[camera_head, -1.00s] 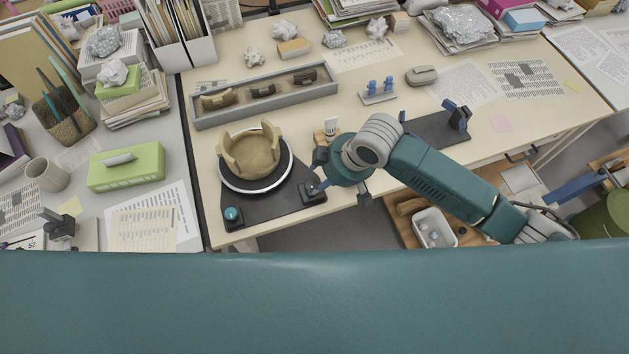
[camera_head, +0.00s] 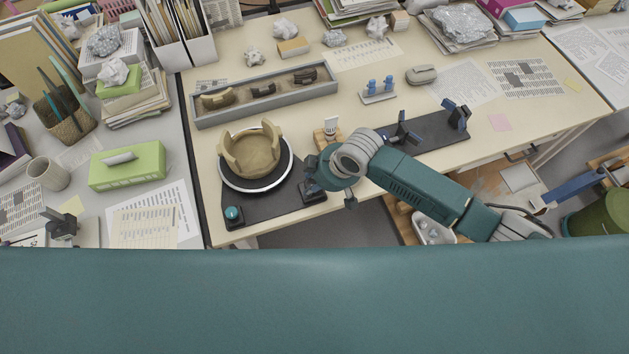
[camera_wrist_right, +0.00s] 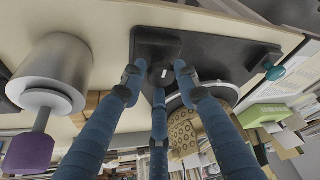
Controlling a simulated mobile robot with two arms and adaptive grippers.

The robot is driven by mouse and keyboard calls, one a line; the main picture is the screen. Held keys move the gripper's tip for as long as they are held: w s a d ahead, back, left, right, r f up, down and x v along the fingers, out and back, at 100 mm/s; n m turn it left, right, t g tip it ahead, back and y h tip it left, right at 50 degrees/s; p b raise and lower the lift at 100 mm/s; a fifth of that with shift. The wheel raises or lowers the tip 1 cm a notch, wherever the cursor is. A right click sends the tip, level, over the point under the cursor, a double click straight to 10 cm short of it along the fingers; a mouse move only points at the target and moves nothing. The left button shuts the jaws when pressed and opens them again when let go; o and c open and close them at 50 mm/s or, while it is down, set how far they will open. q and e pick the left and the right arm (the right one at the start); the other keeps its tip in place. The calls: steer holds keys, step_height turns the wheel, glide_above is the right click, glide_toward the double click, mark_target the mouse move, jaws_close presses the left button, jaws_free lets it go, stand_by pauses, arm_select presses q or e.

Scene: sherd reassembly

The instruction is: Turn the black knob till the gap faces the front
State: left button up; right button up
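A tan partial vessel (camera_head: 252,158) sits on the round turntable (camera_head: 256,187) on a black base (camera_head: 262,206). Wall sherds stand at its left and right; its near side looks low, and I cannot tell how wide the back opening is. The black knob (camera_wrist_right: 160,73) with a white mark shows in the right wrist view, at a corner of the base. My right gripper (camera_head: 313,188) is over that corner, its blue fingers (camera_wrist_right: 158,85) spread around the knob with space visible between. In the head view the gripper mostly hides the knob. My left gripper is not in view.
A teal button (camera_head: 233,214) is at the base's front left corner. A grey tray (camera_head: 265,98) with sherds lies behind the turntable. A black rail with clamps (camera_head: 440,131) is at right. A green tissue box (camera_head: 127,165) stands at left.

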stand_by(0.3)
steer(key=shift+f+n+g+b, duration=0.15)
steer(key=shift+n+g+b, duration=0.3)
steer(key=shift+n, duration=0.75)
steer(key=shift+w+n+g+y+b, duration=0.15)
steer(key=shift+n+g+y+b, duration=0.25)
steer(key=shift+n, duration=0.4)
steer(key=n+b, duration=0.1)
steer(key=n+g+b, duration=0.1)
steer(key=n+b, duration=0.1)
steer(key=shift+w+f+n, duration=0.15)
steer(key=shift+n, duration=0.15)
steer(key=n+g+b, duration=0.1)
steer(key=n+b, duration=0.3)
steer(key=n+g+h+b, duration=0.1)
steer(key=n+b, duration=0.1)
steer(key=shift+w+g, duration=0.25)
steer(key=shift+g, duration=0.1)
steer(key=shift+a+n+g+h+b, duration=0.15)
steer(key=shift+n+g+h+b, duration=0.35)
steer(key=shift+n+b, duration=1.35)
steer(key=shift+n, duration=0.25)
